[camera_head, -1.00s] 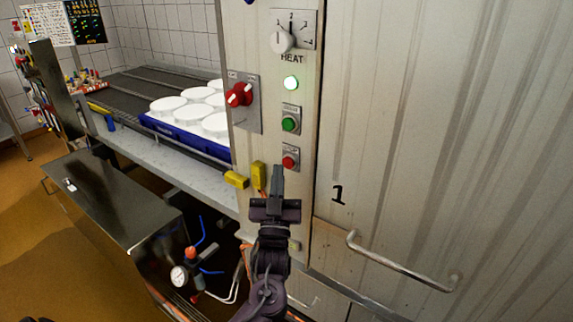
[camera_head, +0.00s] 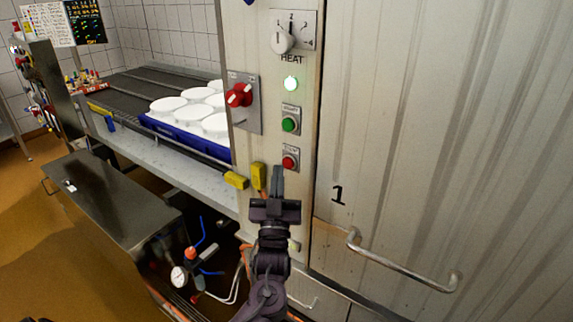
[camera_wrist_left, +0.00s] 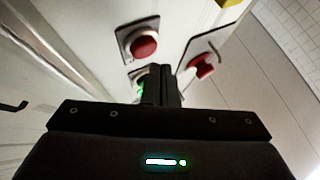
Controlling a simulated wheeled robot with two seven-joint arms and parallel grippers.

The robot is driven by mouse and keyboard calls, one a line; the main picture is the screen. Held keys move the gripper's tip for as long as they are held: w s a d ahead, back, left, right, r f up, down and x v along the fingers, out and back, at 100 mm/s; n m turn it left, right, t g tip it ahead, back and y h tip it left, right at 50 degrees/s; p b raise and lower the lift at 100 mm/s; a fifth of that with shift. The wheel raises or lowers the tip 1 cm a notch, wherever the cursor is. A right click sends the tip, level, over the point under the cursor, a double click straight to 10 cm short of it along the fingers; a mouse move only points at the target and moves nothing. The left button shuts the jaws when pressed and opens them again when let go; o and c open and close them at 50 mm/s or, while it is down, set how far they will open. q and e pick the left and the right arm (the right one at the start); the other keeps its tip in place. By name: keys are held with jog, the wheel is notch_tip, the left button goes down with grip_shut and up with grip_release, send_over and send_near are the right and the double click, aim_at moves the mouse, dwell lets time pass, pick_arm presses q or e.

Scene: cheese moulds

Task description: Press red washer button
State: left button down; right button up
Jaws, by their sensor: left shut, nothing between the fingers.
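The red stop button (camera_head: 290,162) sits on a small grey plate on the pale control column, below the green start button (camera_head: 291,124). It also shows in the left wrist view (camera_wrist_left: 143,46), where the green button (camera_wrist_left: 140,84) is partly hidden by my fingers. My left gripper (camera_head: 277,171) is shut and empty, with its fingertips just below and left of the red button in the head view. In the left wrist view the fingertips (camera_wrist_left: 162,68) appear below and right of it. Contact with the button is not visible. My right gripper is not in view.
Yellow parts (camera_head: 258,176) stick out left of my gripper. A door handle (camera_head: 403,265) is at right; white moulds (camera_head: 189,113) stand at left.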

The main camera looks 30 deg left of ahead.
pick_arm(q)
jog(key=shift+w, duration=0.2)
dwell(0.6)
jog(key=shift+w, duration=0.25)
jog(key=shift+w+d+b, duration=0.1)
jog(key=shift+w+b, duration=0.3)
jog(key=shift+w, duration=0.1)
dwell(0.6)
jog(key=shift+s, duration=0.1)
jog(key=shift+s+p, duration=0.35)
jog(key=shift+s, duration=0.5)
jog(key=s, duration=0.1)
jog(key=s+p, duration=0.1)
jog(key=s, duration=0.3)
jog(key=shift+a+p, duration=0.3)
jog(key=shift+p, duration=0.1)
